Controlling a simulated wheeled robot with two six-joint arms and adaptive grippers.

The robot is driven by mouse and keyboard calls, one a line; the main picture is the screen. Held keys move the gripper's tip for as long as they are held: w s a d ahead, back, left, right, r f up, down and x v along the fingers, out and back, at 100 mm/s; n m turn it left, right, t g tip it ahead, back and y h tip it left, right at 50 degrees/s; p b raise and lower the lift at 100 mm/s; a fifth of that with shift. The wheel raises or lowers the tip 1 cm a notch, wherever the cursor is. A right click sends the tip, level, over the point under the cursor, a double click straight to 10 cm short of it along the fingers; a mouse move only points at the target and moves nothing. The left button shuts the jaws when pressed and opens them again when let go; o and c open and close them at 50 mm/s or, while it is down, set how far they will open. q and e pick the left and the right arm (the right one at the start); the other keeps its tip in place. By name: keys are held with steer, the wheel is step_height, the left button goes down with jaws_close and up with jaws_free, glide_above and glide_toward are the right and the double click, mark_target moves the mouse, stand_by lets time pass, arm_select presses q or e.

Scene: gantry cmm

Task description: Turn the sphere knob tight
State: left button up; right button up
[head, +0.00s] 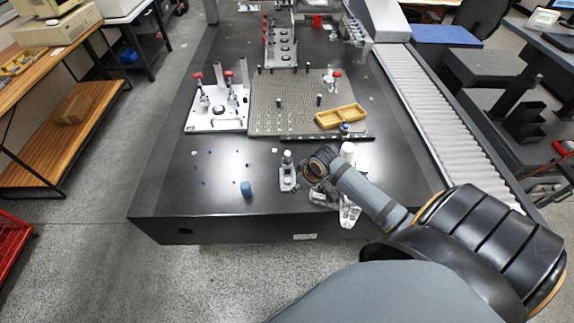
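A small upright metal fixture (288,180) stands near the front edge of the dark table, with a rounded light-grey top (287,154) that may be the sphere knob. It is too small to be sure. My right arm comes in from the right, and its gripper (318,196) is low over the table, just right of the fixture. I cannot tell whether it touches the fixture or whether its fingers are open. A white rounded thing (348,148) shows just behind my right wrist, partly hidden by it. My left gripper is out of view.
A blue cylinder (246,188) stands left of the fixture. Behind are a perforated plate (275,120) with a yellow tray (341,117), and a white plate (216,122) with red-knobbed clamps. A roller conveyor (445,125) runs along the right. The table's front left is mostly clear.

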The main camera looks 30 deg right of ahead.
mark_target(289, 181)
steer(key=w+d+r, duration=0.2)
steer(key=w+r, duration=0.1)
steer(key=r, duration=0.1)
steer(key=shift+n, duration=0.3)
steer(key=b+x, duration=0.1)
steer(key=x, duration=0.9)
steer(key=shift+w+a+f, duration=0.2)
steer(key=shift+w, duration=0.05)
jaws_close()
